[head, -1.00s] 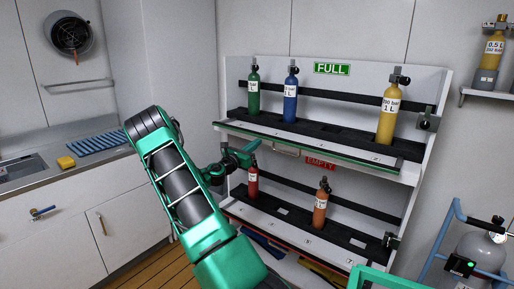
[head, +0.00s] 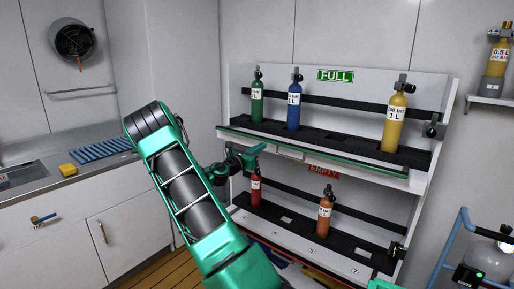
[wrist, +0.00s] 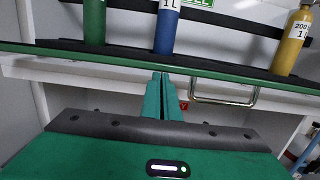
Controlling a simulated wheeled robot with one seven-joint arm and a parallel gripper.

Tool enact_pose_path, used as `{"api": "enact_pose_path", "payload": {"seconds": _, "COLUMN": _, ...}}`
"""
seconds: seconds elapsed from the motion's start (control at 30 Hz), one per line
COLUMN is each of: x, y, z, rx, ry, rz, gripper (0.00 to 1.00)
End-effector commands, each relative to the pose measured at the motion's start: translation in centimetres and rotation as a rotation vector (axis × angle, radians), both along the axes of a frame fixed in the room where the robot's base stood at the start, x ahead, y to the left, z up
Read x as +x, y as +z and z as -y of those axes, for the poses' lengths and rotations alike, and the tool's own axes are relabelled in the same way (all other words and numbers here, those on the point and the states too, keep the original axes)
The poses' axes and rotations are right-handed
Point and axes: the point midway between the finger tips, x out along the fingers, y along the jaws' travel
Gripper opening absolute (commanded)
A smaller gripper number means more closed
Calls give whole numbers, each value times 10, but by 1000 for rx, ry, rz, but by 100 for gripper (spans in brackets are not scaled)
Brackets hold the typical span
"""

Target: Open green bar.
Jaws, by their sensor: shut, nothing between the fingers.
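The green bar (head: 320,155) runs along the front edge of the upper shelf of the cylinder rack. It also crosses the wrist view (wrist: 235,71) from left to right, in front of the cylinders' feet. My gripper (head: 258,149) is in front of the bar's left half. In the wrist view my gripper's green fingers (wrist: 164,78) are together and empty, their tips at the bar's lower edge. I cannot tell whether they touch it. A metal loop handle (wrist: 228,100) hangs below the bar, right of the fingers.
The upper shelf holds a green (head: 257,104), a blue (head: 294,110) and a yellow cylinder (head: 395,122). The lower shelf holds a red (head: 255,190) and an orange cylinder (head: 325,215). A counter (head: 50,187) stands left; a blue-framed cart (head: 447,247) stands right.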

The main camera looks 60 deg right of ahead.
Motion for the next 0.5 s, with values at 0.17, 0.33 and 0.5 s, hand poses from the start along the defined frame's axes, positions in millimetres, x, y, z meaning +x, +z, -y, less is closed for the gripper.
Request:
{"api": "enact_pose_path", "payload": {"seconds": 0.17, "x": 2, "y": -30, "z": -9, "rx": 0, "ry": 2, "rz": -6, "gripper": 0}}
{"api": "enact_pose_path", "payload": {"seconds": 0.33, "x": 7, "y": -27, "z": -49, "rx": 0, "ry": 7, "rz": -2, "gripper": 0}}
{"api": "enact_pose_path", "payload": {"seconds": 0.5, "x": 10, "y": -27, "z": -80, "rx": 0, "ry": 7, "rz": -1, "gripper": 0}}
